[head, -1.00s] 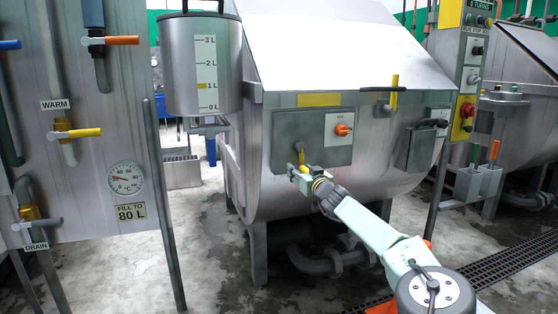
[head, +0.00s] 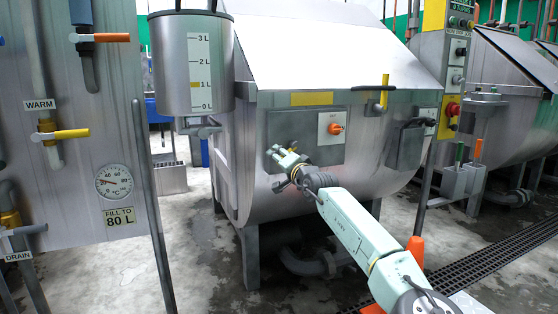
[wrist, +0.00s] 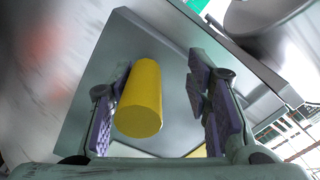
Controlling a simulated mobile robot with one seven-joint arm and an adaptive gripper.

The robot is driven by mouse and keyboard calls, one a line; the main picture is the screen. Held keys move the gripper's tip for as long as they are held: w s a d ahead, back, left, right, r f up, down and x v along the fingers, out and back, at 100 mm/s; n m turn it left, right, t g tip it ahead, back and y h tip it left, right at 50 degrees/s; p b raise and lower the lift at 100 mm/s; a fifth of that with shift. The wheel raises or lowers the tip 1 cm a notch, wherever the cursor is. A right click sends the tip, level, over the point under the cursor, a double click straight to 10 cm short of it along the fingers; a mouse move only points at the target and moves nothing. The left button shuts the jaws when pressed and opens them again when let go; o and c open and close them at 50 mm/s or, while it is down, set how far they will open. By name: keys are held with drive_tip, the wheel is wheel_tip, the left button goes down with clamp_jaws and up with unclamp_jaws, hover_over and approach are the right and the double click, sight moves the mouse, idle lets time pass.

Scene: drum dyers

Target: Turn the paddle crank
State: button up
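The paddle crank's yellow cylindrical grip (wrist: 140,98) stands between the two fingers in the wrist view, end towards the camera. My gripper (wrist: 165,80) is open around it. The grip is close to the left finger, and I cannot tell if they touch. A clear gap shows on the right finger's side. In the head view my gripper (head: 281,157) is at the left part of the grey plate (head: 290,128) on the front of the steel drum machine (head: 300,195). The gripper hides most of the crank there.
An orange knob (head: 335,129) sits right of the gripper on a light panel. A yellow upright lever (head: 384,92) is higher up. A measuring vessel (head: 191,70) hangs at upper left. A control post (head: 452,70) stands right. An orange cone (head: 416,250) is beside my arm.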

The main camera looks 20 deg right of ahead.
drive_tip(key=s+b, duration=0.2)
drive_tip(key=b, duration=0.1)
drive_tip(key=shift+s+f+b, duration=0.15)
drive_tip(key=shift+s+b, duration=0.15)
drive_tip(key=shift+b, duration=0.05)
drive_tip(key=s+b, duration=0.2)
drive_tip(key=b, duration=0.1)
drive_tip(key=shift+s, duration=0.3)
drive_tip(key=s+b, duration=0.4)
drive_tip(key=s, duration=0.3)
idle(0.4)
drive_tip(key=shift+s, duration=0.1)
drive_tip(key=shift+c, duration=0.4)
